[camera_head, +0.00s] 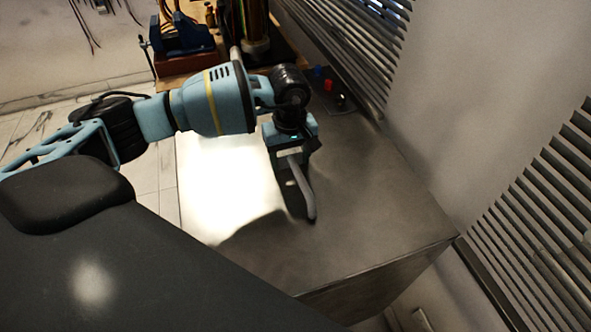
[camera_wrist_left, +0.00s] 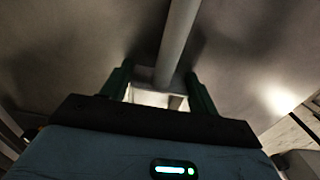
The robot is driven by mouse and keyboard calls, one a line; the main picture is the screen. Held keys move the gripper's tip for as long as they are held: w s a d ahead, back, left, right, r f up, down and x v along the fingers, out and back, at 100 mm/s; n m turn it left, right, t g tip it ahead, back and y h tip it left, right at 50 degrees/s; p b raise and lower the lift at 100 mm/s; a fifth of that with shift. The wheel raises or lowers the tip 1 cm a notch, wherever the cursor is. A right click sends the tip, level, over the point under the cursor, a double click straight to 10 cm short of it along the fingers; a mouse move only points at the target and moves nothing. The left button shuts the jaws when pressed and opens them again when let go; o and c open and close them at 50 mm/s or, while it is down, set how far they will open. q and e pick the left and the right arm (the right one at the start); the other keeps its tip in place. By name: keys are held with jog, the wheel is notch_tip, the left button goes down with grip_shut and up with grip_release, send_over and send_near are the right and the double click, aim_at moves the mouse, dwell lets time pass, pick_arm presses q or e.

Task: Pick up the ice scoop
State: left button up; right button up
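The ice scoop (camera_head: 306,197) shows in the head view as a slim grey bar on the metal counter, directly below my left gripper (camera_head: 293,163). In the left wrist view its long, round grey handle (camera_wrist_left: 178,40) runs from the top edge down to between the two dark green fingers of my left gripper (camera_wrist_left: 160,92). The fingers stand apart, with a visible gap on the left of the handle, so the gripper looks open. A pale shape between the fingers is partly hidden by the gripper body. My right gripper is not in view.
The metal counter (camera_head: 375,190) is mostly clear, with a bright glare patch at left. A red knob (camera_head: 328,85) and a blue knob (camera_head: 318,71) sit at its far end. A louvred panel (camera_head: 350,45) borders the far right. A blue vise (camera_head: 183,35) stands on a wooden bench behind.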

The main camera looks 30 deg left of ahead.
pick_arm(q)
jog(key=c, duration=0.5)
jog(key=shift+c, duration=0.2)
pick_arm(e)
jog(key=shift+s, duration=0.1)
pick_arm(q)
jog(key=shift+r, duration=0.1)
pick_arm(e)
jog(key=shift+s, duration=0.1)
pick_arm(q)
jog(key=shift+r, duration=0.5)
notch_tip(320, 180, up, 2)
jog(key=shift+r, duration=0.2)
jog(key=s, duration=0.5)
jog(key=s+d+b, duration=0.1)
jog(key=s, duration=0.3)
jog(key=s+r, duration=0.1)
jog(key=s, duration=0.4)
jog(key=shift+s+d+r, duration=0.1)
jog(key=shift+s+d, duration=0.1)
jog(key=shift+s, duration=0.15)
jog(key=shift+s+r, duration=0.1)
jog(key=shift+s, duration=0.5)
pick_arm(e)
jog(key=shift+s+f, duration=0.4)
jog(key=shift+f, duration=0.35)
